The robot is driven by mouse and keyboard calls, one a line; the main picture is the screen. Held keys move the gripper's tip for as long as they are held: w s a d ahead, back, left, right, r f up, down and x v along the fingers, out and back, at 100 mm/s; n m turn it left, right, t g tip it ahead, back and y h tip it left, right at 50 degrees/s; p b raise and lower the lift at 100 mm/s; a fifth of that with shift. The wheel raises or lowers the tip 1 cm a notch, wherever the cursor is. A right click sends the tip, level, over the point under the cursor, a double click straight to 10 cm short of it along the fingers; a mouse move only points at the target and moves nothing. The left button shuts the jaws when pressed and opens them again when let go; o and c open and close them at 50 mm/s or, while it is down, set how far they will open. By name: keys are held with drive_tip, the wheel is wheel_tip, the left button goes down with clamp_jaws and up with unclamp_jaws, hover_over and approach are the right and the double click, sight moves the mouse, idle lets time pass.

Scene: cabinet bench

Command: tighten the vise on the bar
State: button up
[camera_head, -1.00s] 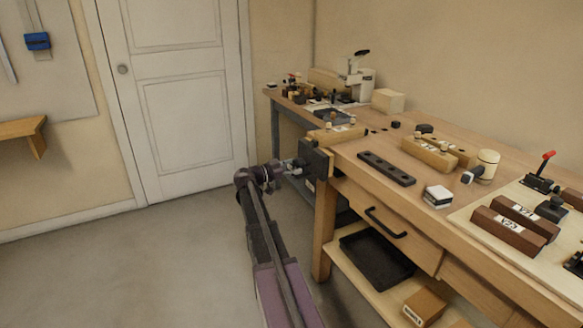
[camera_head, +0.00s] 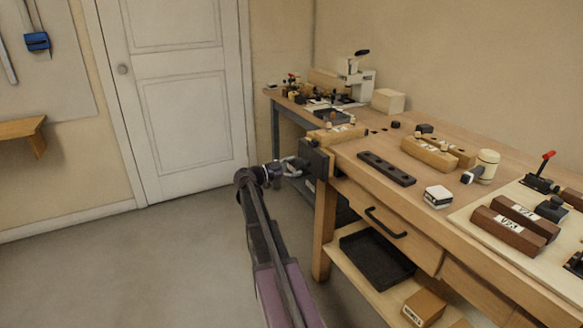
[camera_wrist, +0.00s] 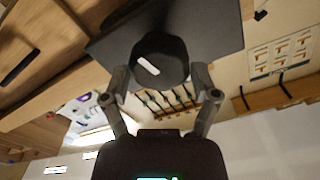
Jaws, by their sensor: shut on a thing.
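The dark vise (camera_head: 316,160) is mounted at the left end of the wooden bench, and its dark face also shows in the wrist view (camera_wrist: 215,28). A light wooden bar (camera_head: 337,133) lies at the vise's top edge; I cannot tell how tightly the jaws hold it. My gripper (camera_head: 290,166) is at the vise's outer side. In the wrist view my gripper (camera_wrist: 161,82) has its two fingers on either side of a round dark knob (camera_wrist: 160,60) with a white mark, shut on it. The bar cannot be made out in the wrist view.
A black strip with holes (camera_head: 386,168), wooden blocks (camera_head: 430,154) and a mallet (camera_head: 486,164) lie on the bench. A drawer with a dark handle (camera_head: 385,222) is below, above a shelf with a black tray (camera_head: 377,255). The floor left of the bench is clear.

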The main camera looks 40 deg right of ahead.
drive_tip(key=shift+w+d, duration=0.1)
drive_tip(key=shift+w, duration=0.1)
drive_tip(key=shift+m, duration=1.7)
drive_tip(key=o, duration=0.9)
drive_tip(key=shift+d, duration=0.1)
drive_tip(key=shift+s+a, duration=0.1)
drive_tip(key=shift+a, duration=0.1)
drive_tip(key=shift+a, duration=0.15)
drive_tip(key=shift+v, duration=3.3)
